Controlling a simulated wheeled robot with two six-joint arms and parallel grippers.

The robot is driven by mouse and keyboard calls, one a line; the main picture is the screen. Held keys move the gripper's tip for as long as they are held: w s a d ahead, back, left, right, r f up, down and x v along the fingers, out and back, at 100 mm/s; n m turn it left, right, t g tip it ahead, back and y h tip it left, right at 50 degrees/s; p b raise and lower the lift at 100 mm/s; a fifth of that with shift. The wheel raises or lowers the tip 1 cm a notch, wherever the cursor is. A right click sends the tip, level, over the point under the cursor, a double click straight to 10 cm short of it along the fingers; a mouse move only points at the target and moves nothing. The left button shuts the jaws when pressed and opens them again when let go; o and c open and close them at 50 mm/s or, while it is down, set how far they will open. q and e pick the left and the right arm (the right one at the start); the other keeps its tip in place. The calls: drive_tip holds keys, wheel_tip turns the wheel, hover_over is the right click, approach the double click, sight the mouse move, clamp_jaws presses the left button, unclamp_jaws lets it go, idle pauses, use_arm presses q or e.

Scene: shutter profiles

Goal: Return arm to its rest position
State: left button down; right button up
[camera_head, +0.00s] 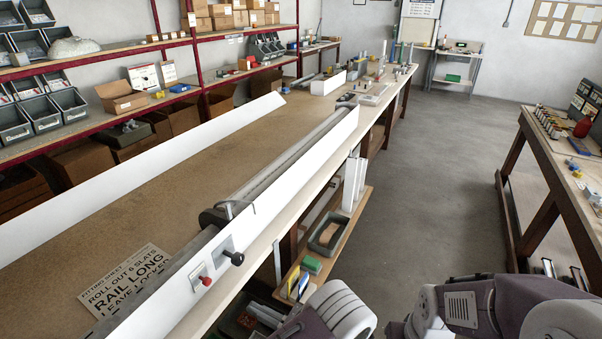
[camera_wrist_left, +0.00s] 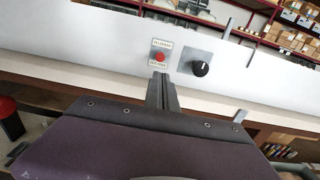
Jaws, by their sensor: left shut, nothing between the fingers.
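My left gripper (camera_wrist_left: 161,80) shows in the left wrist view as a narrow dark pair of fingers, closed together and empty. Its tips appear in front of the white panel (camera_wrist_left: 100,38), just below a red button (camera_wrist_left: 159,57) with small labels; I cannot tell the gap to the panel. A black knob (camera_wrist_left: 200,68) on a grey plate is to the right of the tips. In the head view, purple and white links of my arms fill the bottom edge, and I cannot make out the gripper fingers clearly. My right gripper is not in view.
A long workbench (camera_head: 130,190) carries a grey rail (camera_head: 290,160) behind the white front panel (camera_head: 300,160). A printed sheet (camera_head: 125,280) lies on it. A lower shelf (camera_head: 345,220) holds a grey bin (camera_head: 328,233). The grey floor (camera_head: 430,190) is clear towards another bench (camera_head: 555,150).

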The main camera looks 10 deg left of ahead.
use_arm(q)
drive_tip(key=s+a+r+n+g+h, duration=0.3)
drive_tip(key=a+r+n+g, duration=0.7)
drive_tip(key=a, duration=0.2)
drive_tip(key=s+d+f+n+h, duration=0.1)
drive_tip(key=s+f+n+h, duration=0.3)
drive_tip(key=s+n+h, duration=0.5)
drive_tip(key=w+d+f+n+t+h, duration=0.3)
drive_tip(key=d+t+h, duration=0.1)
drive_tip(key=d, duration=0.5)
drive_tip(key=shift+n+h, duration=0.4)
drive_tip(key=shift+w, duration=0.1)
